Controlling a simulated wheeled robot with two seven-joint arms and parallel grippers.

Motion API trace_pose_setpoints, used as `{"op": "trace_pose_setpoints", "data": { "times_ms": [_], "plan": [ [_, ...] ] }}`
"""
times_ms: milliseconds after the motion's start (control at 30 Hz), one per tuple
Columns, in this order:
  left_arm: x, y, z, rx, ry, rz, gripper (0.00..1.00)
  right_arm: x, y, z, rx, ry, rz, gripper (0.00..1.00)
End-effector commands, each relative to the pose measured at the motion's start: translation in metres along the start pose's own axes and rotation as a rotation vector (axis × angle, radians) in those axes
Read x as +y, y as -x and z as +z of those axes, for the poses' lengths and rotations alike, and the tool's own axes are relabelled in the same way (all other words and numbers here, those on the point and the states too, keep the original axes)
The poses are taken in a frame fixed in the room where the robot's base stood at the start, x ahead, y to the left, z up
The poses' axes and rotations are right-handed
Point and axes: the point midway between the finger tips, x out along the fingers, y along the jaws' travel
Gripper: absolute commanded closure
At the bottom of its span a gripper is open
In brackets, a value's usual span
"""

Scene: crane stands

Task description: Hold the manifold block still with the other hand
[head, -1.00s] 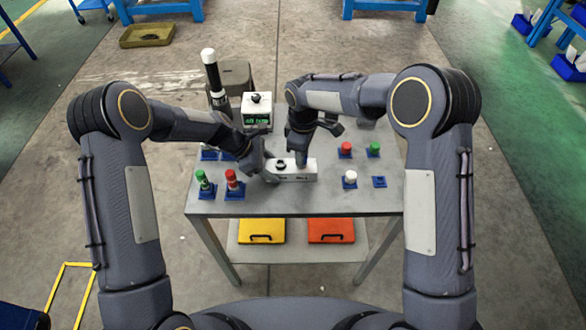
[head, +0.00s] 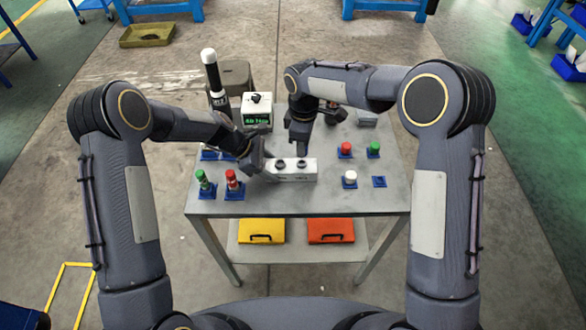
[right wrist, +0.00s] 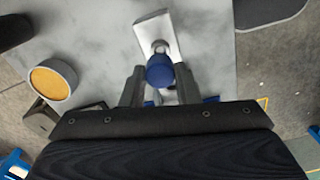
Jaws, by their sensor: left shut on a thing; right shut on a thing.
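My left gripper (head: 265,169) is shut on the block's left end. My right gripper (head: 302,152) is above the block's right port, apart from the block. In the right wrist view, the right gripper (right wrist: 160,88) is shut on a small blue cylinder (right wrist: 160,71). The pale block (right wrist: 152,30) with a port shows beyond it. The blue cylinder cannot be made out in the head view.
A green plug (head: 201,180) and a red plug (head: 232,179) stand on blue bases at front left. A white plug (head: 349,177) and an empty blue base (head: 379,182) are at front right. A box with a green display (head: 257,113) stands behind. The table's front strip (head: 300,202) is clear.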

Motion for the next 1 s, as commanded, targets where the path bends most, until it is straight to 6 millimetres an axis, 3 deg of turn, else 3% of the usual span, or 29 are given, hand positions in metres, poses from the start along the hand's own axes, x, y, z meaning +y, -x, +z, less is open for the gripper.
{"op": "trace_pose_setpoints", "data": {
  "times_ms": [300,333,500,800,1000],
  "plan": [
    [0.000,0.000,-0.001,0.001,-0.001,0.000,0.81,0.000,0.004,0.000,0.001,0.000,0.000,1.00],
    [0.000,0.000,-0.001,0.001,-0.001,0.000,0.46,0.000,0.004,0.000,0.000,0.000,0.000,1.00],
    [0.000,0.000,0.000,0.001,0.000,0.000,0.25,0.000,0.004,0.000,0.000,0.000,0.000,1.00],
    [0.000,0.002,0.000,0.000,-0.001,0.001,0.25,0.000,0.004,0.000,0.000,0.000,0.000,1.00],
    [0.001,0.028,0.000,0.001,-0.001,0.003,0.25,0.000,0.004,0.000,0.000,0.000,0.000,1.00]
  ]
}}
